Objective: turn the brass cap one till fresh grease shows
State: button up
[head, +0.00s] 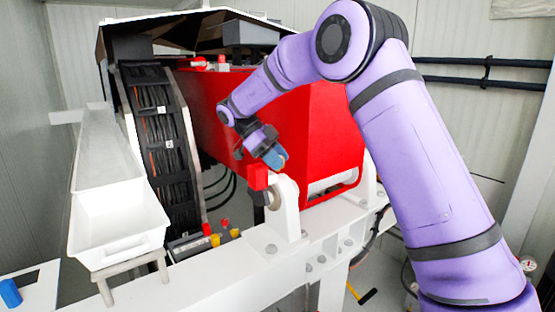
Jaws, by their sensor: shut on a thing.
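My gripper (276,161), with blue fingers, reaches down just above the white bearing block (286,208) in the middle of the head view. It is shut on the brass cap, a small tan-brown piece (283,159) between and beside the fingertips. The fingers hide most of the cap, so its markings and turn cannot be made out. No grease can be made out there.
A large red housing (320,125) stands close behind my gripper. A white beam (225,275) carries the bearing block. A black cable chain (160,140) and a white trough (110,190) stand at left. Small red and yellow caps (226,224) sit low behind the beam.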

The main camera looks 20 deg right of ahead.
jog(key=m+g+y, duration=0.2)
jog(key=m, duration=0.2)
jog(key=shift+m+y, duration=0.4)
jog(key=shift+g, duration=0.3)
jog(key=o, duration=0.6)
jog(key=shift+o, duration=0.2)
